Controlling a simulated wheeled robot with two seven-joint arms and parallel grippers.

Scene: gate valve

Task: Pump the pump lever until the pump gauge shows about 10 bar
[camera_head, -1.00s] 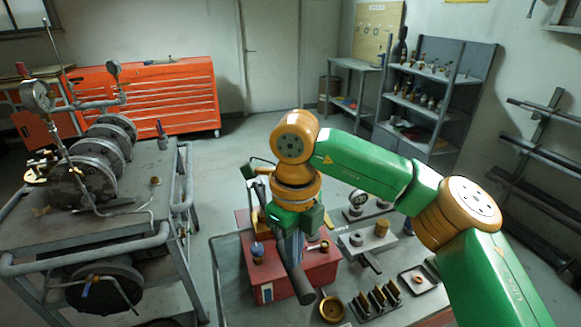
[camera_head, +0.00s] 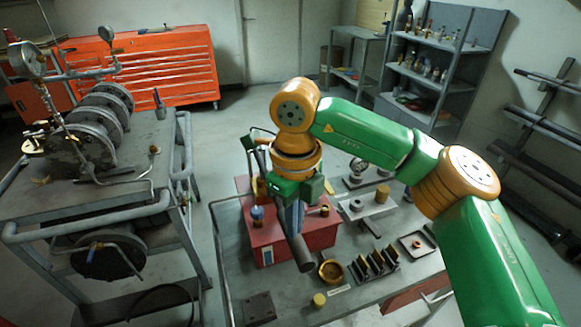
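The red pump box (camera_head: 262,236) stands on the grey table below my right arm. The dark pump lever (camera_head: 300,254) slants down toward the front, its end beyond the box. My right gripper (camera_head: 291,213) points down at the lever from above. Its fingertips overlap the lever, and I cannot see whether they are closed around it. My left gripper is not in view.
A cart (camera_head: 80,211) at left carries round flanged parts and a larger gauge (camera_head: 27,61). A brass ring (camera_head: 331,272), a rack of dark plates (camera_head: 373,267) and a small tray (camera_head: 417,243) lie on the table. Open floor separates cart and table.

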